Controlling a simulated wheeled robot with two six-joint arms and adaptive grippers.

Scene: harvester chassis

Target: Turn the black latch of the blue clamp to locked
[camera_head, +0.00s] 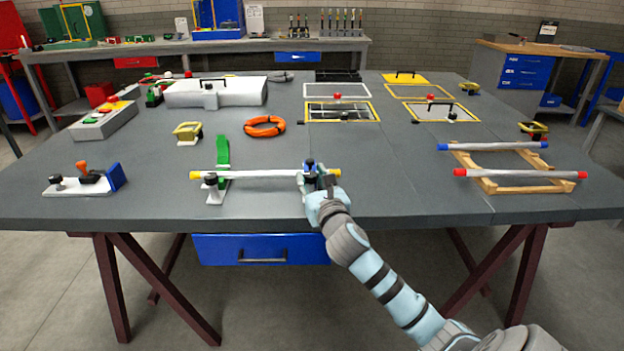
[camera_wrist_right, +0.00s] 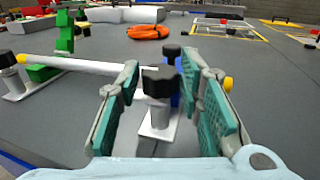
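The blue clamp (camera_wrist_right: 175,90) stands near the front edge of the table, at the right part of a white rod (camera_head: 262,174) with yellow ends. In the right wrist view its black latch (camera_wrist_right: 160,82) is a dark knob above a white base (camera_wrist_right: 158,128). My right gripper (camera_head: 318,186) is at this clamp and hides part of it in the head view. In the wrist view the fingers of the right gripper (camera_wrist_right: 163,72) are spread on either side of the knob, with small gaps showing. I cannot tell the latch's exact angle. My left gripper is not in view.
A green clamp (camera_head: 223,154) with its arm raised stands at the rod's left part, beside another black knob (camera_head: 211,180). An orange ring (camera_head: 264,127) lies behind.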

